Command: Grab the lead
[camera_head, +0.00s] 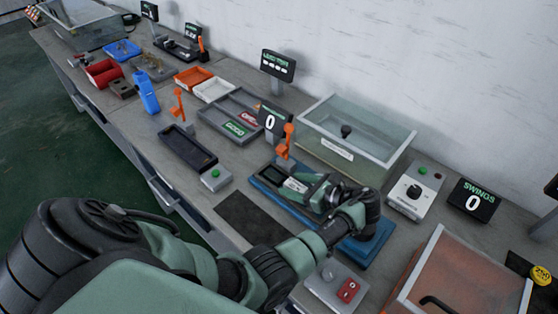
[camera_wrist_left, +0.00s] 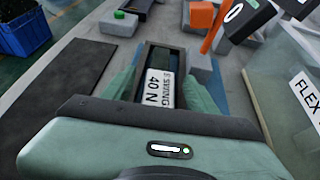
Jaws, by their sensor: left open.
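My left gripper (camera_head: 298,186) is open above the blue fixture base (camera_head: 378,246). In the left wrist view the green fingers of the gripper (camera_wrist_left: 162,85) stand either side of a dark block with a white "SWING 40 N" label (camera_wrist_left: 160,92). I cannot make out a lead between the fingers or elsewhere; the gripper and wrist hide part of the fixture. My right gripper is not in view.
An orange lever (camera_head: 287,140) stands just behind the fixture. A clear "FLEX" tank (camera_head: 385,150) is behind it, and a control box (camera_head: 415,192) to its right. A dark mat (camera_head: 250,220) lies to its left. An orange-floored bin (camera_head: 465,280) is front right.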

